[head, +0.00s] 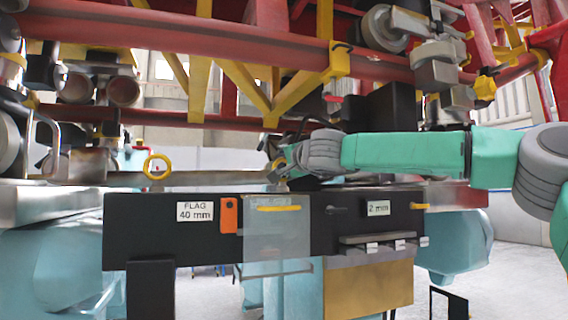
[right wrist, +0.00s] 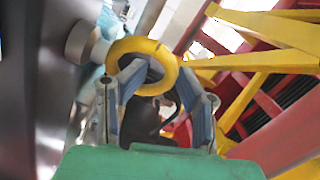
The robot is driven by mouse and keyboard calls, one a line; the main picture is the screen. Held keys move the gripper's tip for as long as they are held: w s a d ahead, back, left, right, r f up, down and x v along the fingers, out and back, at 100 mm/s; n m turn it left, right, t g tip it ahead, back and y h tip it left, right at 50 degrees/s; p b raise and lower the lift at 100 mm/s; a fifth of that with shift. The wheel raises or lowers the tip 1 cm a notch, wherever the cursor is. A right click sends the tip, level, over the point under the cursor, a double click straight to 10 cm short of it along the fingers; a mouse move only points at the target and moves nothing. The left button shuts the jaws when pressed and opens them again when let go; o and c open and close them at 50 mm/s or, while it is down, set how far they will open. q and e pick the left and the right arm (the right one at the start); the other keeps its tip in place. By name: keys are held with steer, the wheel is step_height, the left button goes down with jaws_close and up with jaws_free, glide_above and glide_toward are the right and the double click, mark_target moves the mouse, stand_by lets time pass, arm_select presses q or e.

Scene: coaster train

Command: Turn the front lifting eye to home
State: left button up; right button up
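My right gripper (head: 279,162) reaches in from the right above the black panel in the head view. In the right wrist view its two grey-blue fingers (right wrist: 163,77) stand apart, with a yellow ring-shaped lifting eye (right wrist: 153,45) at their tips. The ring overlaps the fingertips; whether they touch it I cannot tell. In the head view the gripper mostly hides this eye. My left gripper is not in view.
The black panel (head: 270,225) below carries a FLAG 40 mm label, an orange tag, a translucent plate and a 2 mm label. A red tube (head: 180,45) and yellow braces of the coaster frame hang close above. Yellow struts (right wrist: 265,62) lie right of the gripper.

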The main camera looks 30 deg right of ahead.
steer(key=shift+a+r, duration=0.15)
steer(key=shift+a, duration=0.25)
steer(key=shift+w+a, duration=0.1)
steer(key=shift+a, duration=0.2)
jaws_close()
steer(key=shift+d, duration=0.4)
steer(key=shift+w+a+m+h, duration=0.1)
steer(key=shift+a+m+h, duration=0.15)
steer(key=shift+m+h, duration=0.25)
steer(key=shift+m+g+h, duration=0.4)
steer(key=shift+m+h, duration=0.1)
steer(key=shift+h, duration=0.5)
steer(key=shift+w+m+g+h+p, duration=0.15)
steer(key=shift+m+g+h+p, duration=0.35)
steer(key=shift+m+h+p, duration=0.55)
steer(key=m+g+h+p, duration=0.1)
steer(key=h, duration=0.1)
steer(key=m+g+h+p, duration=0.2)
steer(key=h, duration=0.1)
steer(key=shift+w+d, duration=0.1)
arm_select(q)
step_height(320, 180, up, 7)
steer(key=p, duration=0.2)
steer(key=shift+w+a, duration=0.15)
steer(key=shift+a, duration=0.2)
arm_select(e)
steer(key=shift+d+f+m+g+h, duration=0.1)
steer(key=shift+f+m+g+h, duration=0.15)
steer(key=shift+m+g+h, duration=0.5)
steer(key=shift+g, duration=0.25)
